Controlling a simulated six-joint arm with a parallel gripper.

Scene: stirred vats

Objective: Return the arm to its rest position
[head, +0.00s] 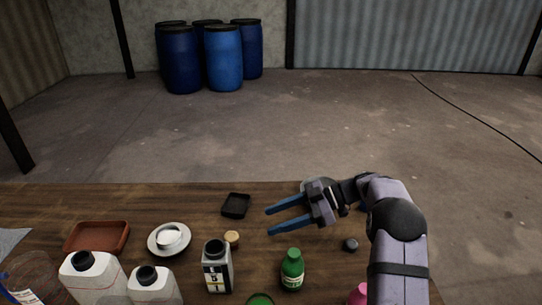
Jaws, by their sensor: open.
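My gripper (272,221) is in the head view, above the right half of the wooden table (130,204). Its two blue fingers point left and are spread apart, with nothing between them. My arm comes in from the lower right and bends over at the top toward the gripper. The fingertips are to the right of a small black tray (236,206) and above a green bottle (292,269) in the picture.
A dark cap (350,245) lies near my arm. Blue barrels (223,60) stand far off.

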